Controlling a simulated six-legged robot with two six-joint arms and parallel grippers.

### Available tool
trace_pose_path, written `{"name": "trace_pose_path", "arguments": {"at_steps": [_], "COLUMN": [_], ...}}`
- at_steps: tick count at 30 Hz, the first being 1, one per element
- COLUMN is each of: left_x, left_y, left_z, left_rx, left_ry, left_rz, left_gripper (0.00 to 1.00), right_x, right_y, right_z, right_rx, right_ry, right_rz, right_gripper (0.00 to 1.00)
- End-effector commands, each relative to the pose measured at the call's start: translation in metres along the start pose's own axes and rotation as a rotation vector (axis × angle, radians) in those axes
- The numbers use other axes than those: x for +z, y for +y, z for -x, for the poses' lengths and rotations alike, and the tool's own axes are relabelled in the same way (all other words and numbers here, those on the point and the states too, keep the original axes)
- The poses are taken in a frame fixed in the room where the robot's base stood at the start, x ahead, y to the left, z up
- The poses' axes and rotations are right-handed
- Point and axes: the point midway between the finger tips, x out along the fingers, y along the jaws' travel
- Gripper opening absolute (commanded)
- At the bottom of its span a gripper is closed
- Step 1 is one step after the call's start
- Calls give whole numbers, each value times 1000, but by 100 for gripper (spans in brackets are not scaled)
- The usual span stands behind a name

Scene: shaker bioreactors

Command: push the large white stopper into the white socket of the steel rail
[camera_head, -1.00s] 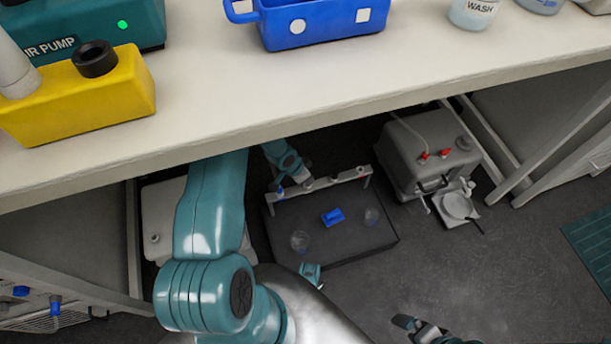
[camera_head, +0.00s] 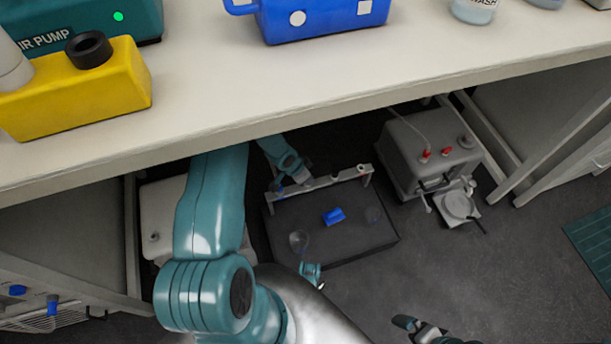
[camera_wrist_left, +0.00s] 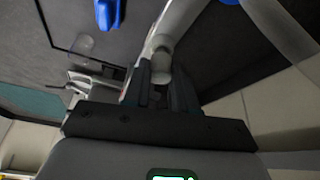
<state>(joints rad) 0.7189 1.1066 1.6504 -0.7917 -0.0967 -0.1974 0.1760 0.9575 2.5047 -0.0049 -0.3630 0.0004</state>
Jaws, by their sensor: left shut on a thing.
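The steel rail (camera_head: 325,181) stands along the back edge of the dark platform under the bench. My left gripper (camera_head: 302,181) is at the rail's left part in the head view, small and partly hidden by its own wrist. In the left wrist view, its dark fingers (camera_wrist_left: 160,88) are shut on the whitish stopper (camera_wrist_left: 160,64). The pale rail (camera_wrist_left: 174,24) runs right beyond the fingertips there. I cannot tell the white socket apart from the stopper, nor whether the two touch.
The dark platform (camera_head: 345,245) bears a blue block (camera_head: 334,216) and clear vessels (camera_head: 299,240). A grey container (camera_head: 425,150) with red fittings stands to the right. The bench top (camera_head: 210,110) overhangs the work area. Open floor (camera_head: 480,270) lies at the front right.

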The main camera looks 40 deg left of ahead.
Motion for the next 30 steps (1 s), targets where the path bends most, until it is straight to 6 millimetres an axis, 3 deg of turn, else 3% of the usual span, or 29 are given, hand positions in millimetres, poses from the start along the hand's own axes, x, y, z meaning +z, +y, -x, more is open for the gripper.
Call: {"name": "trace_pose_path", "arguments": {"at_steps": [30], "left_x": [3], "left_y": [0], "left_z": [-8], "left_rx": [0], "left_ry": [0], "left_rz": [0], "left_gripper": [0], "right_x": [0], "right_y": [3], "right_z": [-8], "right_rx": [0], "right_ry": [0], "right_rz": [0], "right_gripper": [100]}}
